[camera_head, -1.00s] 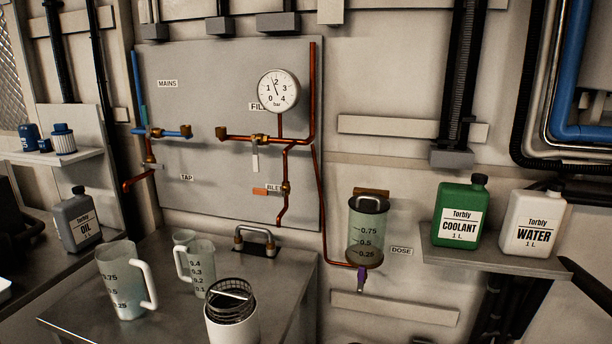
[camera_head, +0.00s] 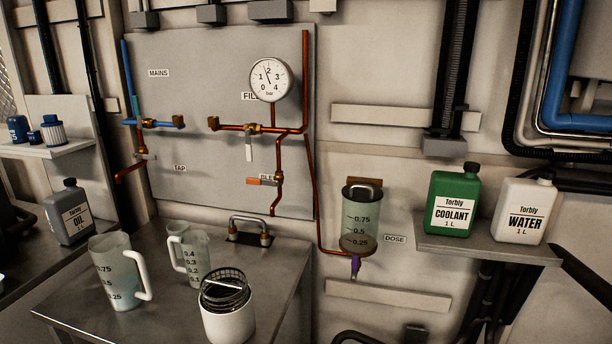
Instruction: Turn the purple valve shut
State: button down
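The purple valve (camera_head: 355,266) is a small handle under the clear dosing vessel (camera_head: 361,222), beside the DOSE label (camera_head: 395,239). Its handle appears to point downward. A copper pipe (camera_head: 318,190) runs down the wall and joins at the foot of the vessel. The vessel carries 0.25, 0.5 and 0.75 marks; its liquid level is hard to tell. My gripper is not in view.
A metal bench (camera_head: 272,276) holds two jugs and a white strainer cup (camera_head: 228,316). A shelf (camera_head: 480,250) at right bears the green coolant jug (camera_head: 452,204) and white water jug (camera_head: 523,210). A pressure gauge (camera_head: 270,80) hangs above. Wall rails flank the vessel.

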aim_at(354, 263)
jog(key=i+j+z, duration=0.1)
jog(key=z, duration=0.25)
jog(key=j+z, duration=0.2)
jog(key=z, duration=0.15)
jog(key=j+z, duration=0.2)
jog(key=z, duration=0.15)
jog(key=i, duration=0.05)
